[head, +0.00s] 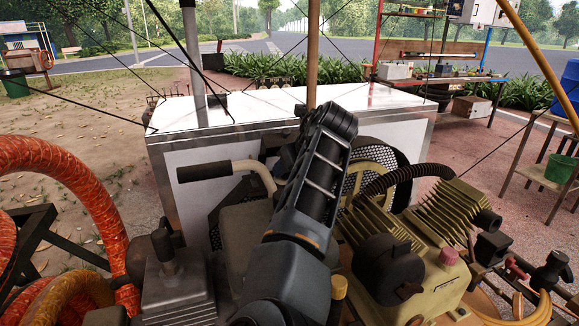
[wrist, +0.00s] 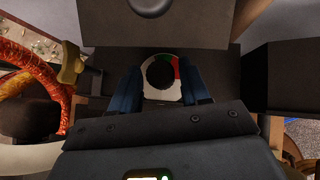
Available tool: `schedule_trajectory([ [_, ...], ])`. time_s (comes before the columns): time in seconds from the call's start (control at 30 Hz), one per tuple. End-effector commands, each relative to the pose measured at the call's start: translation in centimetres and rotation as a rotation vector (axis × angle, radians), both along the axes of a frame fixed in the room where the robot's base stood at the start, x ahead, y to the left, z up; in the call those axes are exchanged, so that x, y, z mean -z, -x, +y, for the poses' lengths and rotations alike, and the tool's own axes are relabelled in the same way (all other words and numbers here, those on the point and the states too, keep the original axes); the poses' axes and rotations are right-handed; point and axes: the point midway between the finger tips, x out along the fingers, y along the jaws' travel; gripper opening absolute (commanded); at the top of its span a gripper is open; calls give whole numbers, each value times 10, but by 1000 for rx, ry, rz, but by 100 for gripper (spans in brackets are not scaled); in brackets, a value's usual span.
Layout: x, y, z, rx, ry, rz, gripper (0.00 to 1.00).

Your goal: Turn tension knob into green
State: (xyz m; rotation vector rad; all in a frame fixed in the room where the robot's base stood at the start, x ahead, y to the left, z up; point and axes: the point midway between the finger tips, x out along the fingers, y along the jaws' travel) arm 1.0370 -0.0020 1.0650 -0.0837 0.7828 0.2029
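The tension knob (wrist: 160,75) is round and black in the wrist view. It sits in the middle of a white dial (wrist: 159,96) with coloured red and green segments along its upper and right edge. No pointer mark can be made out on the knob. My gripper (wrist: 160,90) has its two dark blue fingers apart, one on each side of the dial, with the knob between and slightly beyond them. I see no contact between fingers and knob. In the head view my arm reaches over the compressor, and the knob, dial and fingertips are hidden.
The compressor (head: 395,265) with finned cylinders stands to the right of my arm. A handle (head: 205,171) juts out at left. Orange ribbed hoses (head: 80,180) curve at far left. A white-topped cart (head: 240,115) stands behind. Dark boxy parts flank the dial in the wrist view.

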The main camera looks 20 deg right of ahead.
Motion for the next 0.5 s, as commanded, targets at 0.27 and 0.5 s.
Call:
schedule_trajectory([
  [0.27,0,0,0,0,0,0,19],
  [0.5,0,0,1,3,0,0,3],
])
